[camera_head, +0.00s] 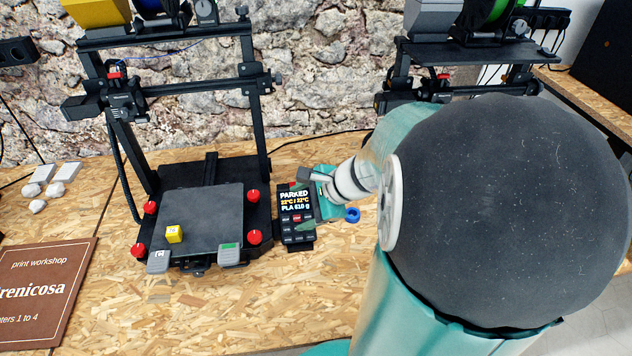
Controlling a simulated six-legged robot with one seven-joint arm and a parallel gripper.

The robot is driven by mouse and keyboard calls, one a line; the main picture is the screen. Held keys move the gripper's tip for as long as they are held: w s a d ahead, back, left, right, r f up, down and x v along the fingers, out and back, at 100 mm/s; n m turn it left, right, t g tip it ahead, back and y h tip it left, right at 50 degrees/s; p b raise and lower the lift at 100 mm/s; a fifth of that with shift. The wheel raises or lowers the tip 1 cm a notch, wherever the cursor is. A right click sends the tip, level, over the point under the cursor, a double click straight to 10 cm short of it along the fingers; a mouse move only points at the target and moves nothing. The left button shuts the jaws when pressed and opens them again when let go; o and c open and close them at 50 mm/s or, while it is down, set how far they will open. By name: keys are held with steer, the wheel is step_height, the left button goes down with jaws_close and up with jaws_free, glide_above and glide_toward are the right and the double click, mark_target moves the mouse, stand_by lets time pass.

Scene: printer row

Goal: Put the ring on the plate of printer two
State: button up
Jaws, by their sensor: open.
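A small blue ring (352,215) lies on the table just right of the display unit, close beside my gripper. My gripper (304,202) is open and empty over the display, its wrist coming in from the right; its fingers are only partly clear. A black printer stands at left with a dark, flat plate (205,215). I see no number on this printer. A second printer (470,55) stands at right, its plate hidden behind my arm.
The display (296,213) reads PARKED and PLA 610 g. Red knobs (254,237) and grey clips (229,255) edge the plate. A brown sign (45,290) and pale pieces (48,185) lie at left. The table front is clear. A stone wall stands behind.

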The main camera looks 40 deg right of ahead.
steer(key=s+d+f+m+t+h, duration=0.1)
steer(key=s+d+f+m+h, duration=0.2)
steer(key=d+f+m, duration=0.45)
steer(key=s+d+f+m+t+h, duration=0.15)
steer(key=s+d+f+m, duration=0.25)
steer(key=d+m, duration=0.6)
steer(key=n, duration=0.2)
glide_toward(350, 212)
steer(key=shift+w+a+f+g+h, duration=0.2)
steer(key=shift+a+f+g+h, duration=0.1)
steer(key=shift+f+g+h, duration=0.05)
steer(key=shift+x, duration=3)
steer(key=shift+w+r, duration=0.2)
steer(key=c, duration=1.1)
steer(key=shift+r, duration=0.15)
